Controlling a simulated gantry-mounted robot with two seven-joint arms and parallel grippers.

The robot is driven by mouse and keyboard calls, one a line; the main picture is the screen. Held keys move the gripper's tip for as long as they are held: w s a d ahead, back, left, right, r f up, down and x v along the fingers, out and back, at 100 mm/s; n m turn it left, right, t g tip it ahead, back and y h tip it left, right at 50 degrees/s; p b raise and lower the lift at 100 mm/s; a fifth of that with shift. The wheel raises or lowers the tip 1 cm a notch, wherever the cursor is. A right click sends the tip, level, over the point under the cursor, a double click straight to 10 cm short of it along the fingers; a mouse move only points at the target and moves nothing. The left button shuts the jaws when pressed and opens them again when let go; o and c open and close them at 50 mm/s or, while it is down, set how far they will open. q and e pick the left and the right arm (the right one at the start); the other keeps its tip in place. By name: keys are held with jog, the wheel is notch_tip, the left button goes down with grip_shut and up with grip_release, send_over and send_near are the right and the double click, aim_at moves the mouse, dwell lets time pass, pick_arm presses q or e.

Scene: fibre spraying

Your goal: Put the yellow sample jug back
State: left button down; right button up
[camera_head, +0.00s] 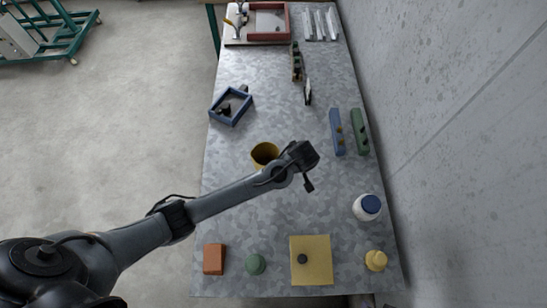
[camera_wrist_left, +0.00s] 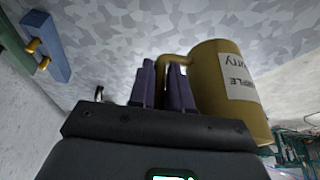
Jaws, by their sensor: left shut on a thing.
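The yellow sample jug (camera_head: 264,153) is near the middle of the table, just left of my left wrist, with its dark open mouth showing. In the left wrist view the jug (camera_wrist_left: 222,85) shows large on the right, with a pale label and its handle toward my fingers. My left gripper (camera_wrist_left: 163,75) is shut on the jug's handle. In the head view its fingers are hidden by my own arm. I cannot tell whether the jug's base touches the table. My right gripper is not in view.
A blue frame tray (camera_head: 230,106) lies left of centre. Blue (camera_head: 337,131) and green (camera_head: 359,131) racks stand at right. A blue-lidded white jar (camera_head: 366,207), yellow square plate (camera_head: 325,260) and orange block (camera_head: 213,259) are nearer. A red tray (camera_head: 268,36) is at the far end.

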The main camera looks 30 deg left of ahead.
pick_arm(q)
jog(key=w+a+f, duration=0.1)
jog(key=a+f, duration=0.1)
jog(key=w+a+f, duration=0.1)
jog(key=a+f, duration=0.1)
jog(key=f, duration=0.1)
jog(key=w+a+f+p, duration=0.1)
jog(key=a+f, duration=0.2)
jog(key=shift+a+f, duration=0.1)
jog(key=shift+w+f, duration=0.1)
jog(key=shift+f, duration=0.1)
jog(key=shift+f, duration=0.1)
jog(key=c, duration=1.1)
grip_release()
jog(key=shift+o, duration=0.2)
